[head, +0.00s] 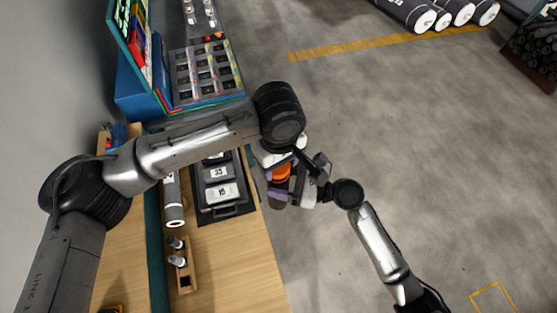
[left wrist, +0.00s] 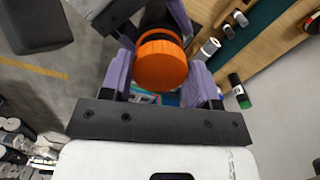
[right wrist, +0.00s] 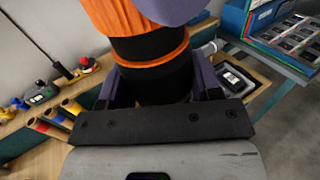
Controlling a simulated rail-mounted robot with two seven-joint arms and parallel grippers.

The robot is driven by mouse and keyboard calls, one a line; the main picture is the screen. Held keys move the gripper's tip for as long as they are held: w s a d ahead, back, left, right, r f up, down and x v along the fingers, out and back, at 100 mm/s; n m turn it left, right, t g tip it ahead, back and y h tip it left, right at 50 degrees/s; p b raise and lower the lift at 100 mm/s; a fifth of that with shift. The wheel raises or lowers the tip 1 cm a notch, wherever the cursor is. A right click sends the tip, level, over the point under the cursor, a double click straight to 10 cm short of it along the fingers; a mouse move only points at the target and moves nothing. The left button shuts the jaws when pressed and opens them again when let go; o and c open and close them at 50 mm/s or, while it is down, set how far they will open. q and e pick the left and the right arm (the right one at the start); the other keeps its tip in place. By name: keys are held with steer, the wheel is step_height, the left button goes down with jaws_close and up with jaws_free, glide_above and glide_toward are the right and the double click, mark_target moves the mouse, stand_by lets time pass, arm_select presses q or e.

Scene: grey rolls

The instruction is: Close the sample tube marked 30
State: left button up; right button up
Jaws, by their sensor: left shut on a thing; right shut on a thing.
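A dark tube (right wrist: 155,80) with an orange band is between the purple fingers of my right gripper (right wrist: 152,90), which is shut on its body. An orange cap (left wrist: 161,66) is between the purple fingers of my left gripper (left wrist: 161,82), which is shut on it. The cap also shows in the head view (head: 281,173), off the bench's right edge, where both grippers meet. The cap lies in line with the tube, close to its end. I cannot tell whether it is seated. No number is readable on the tube.
The wooden bench (head: 235,270) carries a dark tray with numbered boxes (head: 222,193), a white-ended roll (head: 174,205) and a small wooden rack (head: 185,280). A blue bin unit (head: 140,100) stands behind. Open grey floor (head: 430,130) lies right.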

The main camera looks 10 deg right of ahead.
arm_select(q)
steer(key=shift+f, duration=0.6)
